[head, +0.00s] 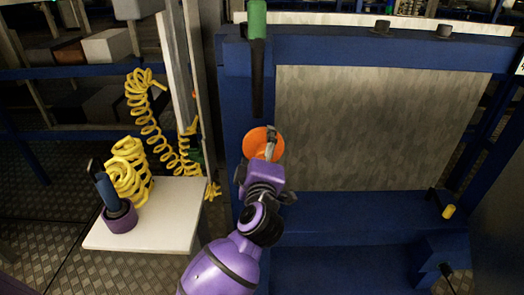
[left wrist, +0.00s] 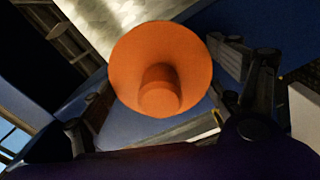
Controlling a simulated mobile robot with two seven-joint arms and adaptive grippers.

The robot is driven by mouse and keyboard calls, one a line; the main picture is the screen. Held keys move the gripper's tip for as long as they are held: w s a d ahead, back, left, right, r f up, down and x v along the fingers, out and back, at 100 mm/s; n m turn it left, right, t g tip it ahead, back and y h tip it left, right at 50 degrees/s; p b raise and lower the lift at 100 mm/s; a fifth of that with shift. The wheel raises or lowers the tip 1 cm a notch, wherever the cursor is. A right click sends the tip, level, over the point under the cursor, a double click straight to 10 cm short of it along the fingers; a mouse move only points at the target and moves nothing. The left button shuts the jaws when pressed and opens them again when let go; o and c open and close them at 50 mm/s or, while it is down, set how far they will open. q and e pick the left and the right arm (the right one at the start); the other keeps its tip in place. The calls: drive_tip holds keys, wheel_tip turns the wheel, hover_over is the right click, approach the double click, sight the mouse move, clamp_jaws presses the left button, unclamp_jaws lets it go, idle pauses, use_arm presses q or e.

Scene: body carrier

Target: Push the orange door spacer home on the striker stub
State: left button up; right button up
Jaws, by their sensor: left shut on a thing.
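The orange door spacer (head: 259,140) is a round flange with a short hub, held up in front of the blue upright post (head: 236,95). It also shows in the left wrist view (left wrist: 160,62), its flange wide and its hub towards the camera. I cannot tell whether the spacer touches anything beyond the fingers. My right gripper is not in view.
A green-handled dark tool (head: 257,50) hangs just above the spacer. A grey panel (head: 380,120) fills the blue frame on the right, with a yellow peg (head: 448,211) low down. A white table (head: 165,220) at left carries a purple cup (head: 119,219) and yellow coiled hose (head: 130,172).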

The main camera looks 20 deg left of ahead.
use_arm(q)
drive_tip(key=shift+x, duration=0.8)
drive_tip(key=o, duration=1.7)
drive_tip(key=shift+o, duration=0.2)
